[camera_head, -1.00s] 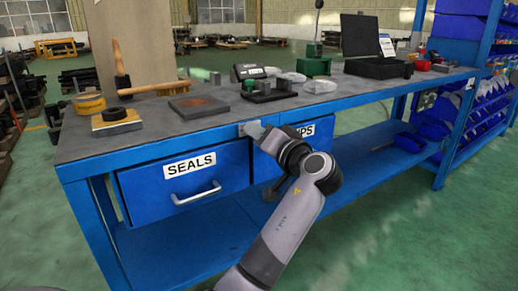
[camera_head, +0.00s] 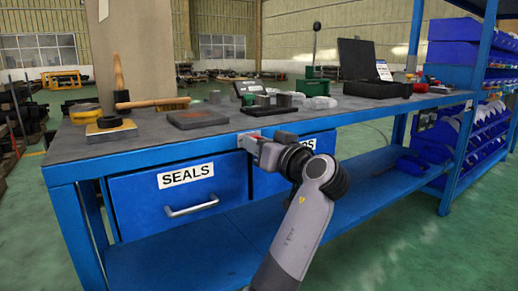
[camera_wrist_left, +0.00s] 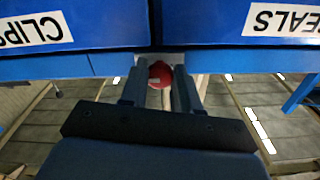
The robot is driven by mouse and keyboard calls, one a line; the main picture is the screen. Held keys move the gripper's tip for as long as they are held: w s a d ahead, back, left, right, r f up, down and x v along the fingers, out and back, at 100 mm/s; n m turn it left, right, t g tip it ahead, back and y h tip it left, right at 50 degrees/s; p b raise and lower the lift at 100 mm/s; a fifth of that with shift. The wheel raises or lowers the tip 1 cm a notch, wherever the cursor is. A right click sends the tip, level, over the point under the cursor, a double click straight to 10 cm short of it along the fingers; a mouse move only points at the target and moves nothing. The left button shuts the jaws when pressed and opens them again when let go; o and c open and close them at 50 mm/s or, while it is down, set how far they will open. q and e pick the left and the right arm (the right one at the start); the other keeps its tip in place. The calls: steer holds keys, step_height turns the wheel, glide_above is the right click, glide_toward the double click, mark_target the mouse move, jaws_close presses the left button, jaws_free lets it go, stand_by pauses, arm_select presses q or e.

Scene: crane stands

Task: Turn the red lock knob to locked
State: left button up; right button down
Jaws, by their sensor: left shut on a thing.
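The red lock knob (camera_wrist_left: 160,73) sits on a small grey plate between the two drawers, below their labels in the wrist view. My left gripper (camera_wrist_left: 160,88) is shut on the knob, with one dark finger on each side of it. In the head view my left gripper (camera_head: 257,146) reaches the bench front between the drawers, and the grey plate (camera_head: 246,140) shows just beside it. The fingers partly cover the knob, and its turn mark cannot be read.
The blue bench (camera_head: 150,157) has a SEALS drawer (camera_head: 140,203) and a second drawer (camera_head: 320,148), labelled CLIPS in the wrist view (camera_wrist_left: 35,28); both look shut. Shelves with blue bins (camera_head: 465,140) stand right.

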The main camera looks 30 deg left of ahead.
stand_by(0.3)
arm_select(q)
steer(key=o, duration=1)
steer(key=shift+o, duration=0.2)
steer(key=shift+d, duration=0.1)
arm_select(e)
steer(key=shift+d, duration=0.15)
